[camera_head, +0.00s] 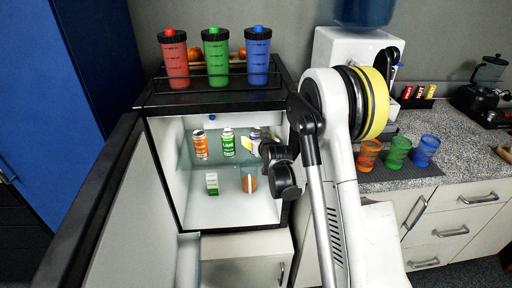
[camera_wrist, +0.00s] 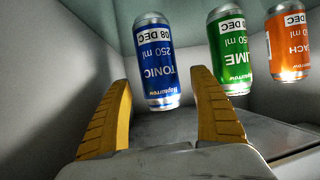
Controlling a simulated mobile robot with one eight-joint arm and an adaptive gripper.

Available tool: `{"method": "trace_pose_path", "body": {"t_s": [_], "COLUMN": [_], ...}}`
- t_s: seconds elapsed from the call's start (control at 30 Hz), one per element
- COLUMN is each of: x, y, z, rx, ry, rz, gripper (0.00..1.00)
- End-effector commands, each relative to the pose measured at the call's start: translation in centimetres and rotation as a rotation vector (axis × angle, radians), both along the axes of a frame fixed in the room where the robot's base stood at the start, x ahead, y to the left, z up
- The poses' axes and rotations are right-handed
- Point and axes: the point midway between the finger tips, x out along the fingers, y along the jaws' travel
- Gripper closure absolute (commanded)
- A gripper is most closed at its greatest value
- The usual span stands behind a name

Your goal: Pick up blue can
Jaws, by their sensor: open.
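The blue can (camera_wrist: 155,62), labelled "TONIC 250 ml", stands on a shelf inside the open fridge (camera_head: 186,213). In the wrist view it appears upside down, ahead of and between my two yellow fingers. My gripper (camera_wrist: 164,84) is open and empty, and I see no contact with the can.
A green can (camera_wrist: 230,50) and an orange can (camera_wrist: 287,45) stand beside the blue one. A small carton (camera_head: 212,184) and an orange item (camera_head: 248,183) are lower in the fridge. Red, green and blue shakers (camera_head: 216,58) stand on top. The open door (camera_head: 90,220) is at left.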

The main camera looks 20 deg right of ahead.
Motion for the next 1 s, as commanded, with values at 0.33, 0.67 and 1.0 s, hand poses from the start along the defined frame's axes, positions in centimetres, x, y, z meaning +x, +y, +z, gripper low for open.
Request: {"method": "trace_pose_path", "body": {"t_s": [0.33,0.67,1.0], "x": [1.8,1.8,1.8], "y": [-0.2,-0.2,-0.1], "z": [-0.7,-0.7,-0.5], "rx": [0.001,0.001,0.001], "ry": [0.0,0.0,0.0], "rz": [0.0,0.0,0.0], "gripper": [0.28,0.95,0.95]}}
